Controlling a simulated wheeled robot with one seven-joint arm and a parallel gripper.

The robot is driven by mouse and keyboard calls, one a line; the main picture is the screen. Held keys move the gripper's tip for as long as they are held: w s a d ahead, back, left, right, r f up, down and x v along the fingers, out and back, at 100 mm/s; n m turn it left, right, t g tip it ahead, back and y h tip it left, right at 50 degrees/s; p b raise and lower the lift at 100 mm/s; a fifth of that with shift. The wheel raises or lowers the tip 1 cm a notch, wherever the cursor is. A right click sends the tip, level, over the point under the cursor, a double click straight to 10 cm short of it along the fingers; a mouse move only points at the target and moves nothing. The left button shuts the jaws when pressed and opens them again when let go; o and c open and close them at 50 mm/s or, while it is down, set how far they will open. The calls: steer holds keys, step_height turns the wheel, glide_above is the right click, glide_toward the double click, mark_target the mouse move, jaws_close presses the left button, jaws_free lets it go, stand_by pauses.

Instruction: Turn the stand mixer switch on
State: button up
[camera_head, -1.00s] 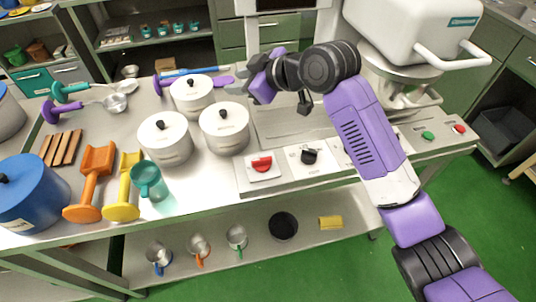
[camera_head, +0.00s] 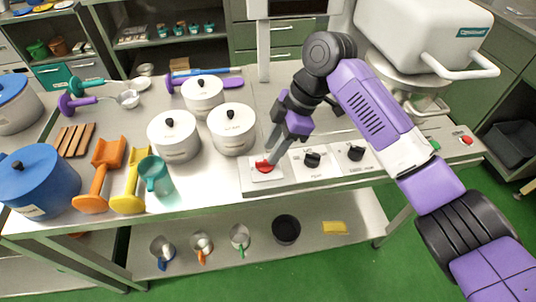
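The white stand mixer (camera_head: 425,35) stands at the right end of the bench. A red rotary switch (camera_head: 264,168) sits on a light plate at the left end of the front control panel. My gripper (camera_head: 270,153) points down at this red switch, its tip at or just above it; I cannot tell whether they touch. The fingers are too small and edge-on to tell open from shut. Two black knobs (camera_head: 312,159) and (camera_head: 355,153) are right of the switch. A green button (camera_head: 434,145), partly hidden by my arm, and a red button (camera_head: 465,140) lie below the mixer.
White lidded pots (camera_head: 231,130) stand close left of my gripper. A teal mug (camera_head: 155,176), yellow scoop (camera_head: 130,185), orange scoop (camera_head: 98,185) and blue pot (camera_head: 35,182) are further left. A lower shelf (camera_head: 330,250) holds mugs and a black bowl.

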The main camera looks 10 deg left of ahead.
mark_target(265, 163)
steer(key=shift+x, duration=1.9)
jaws_close()
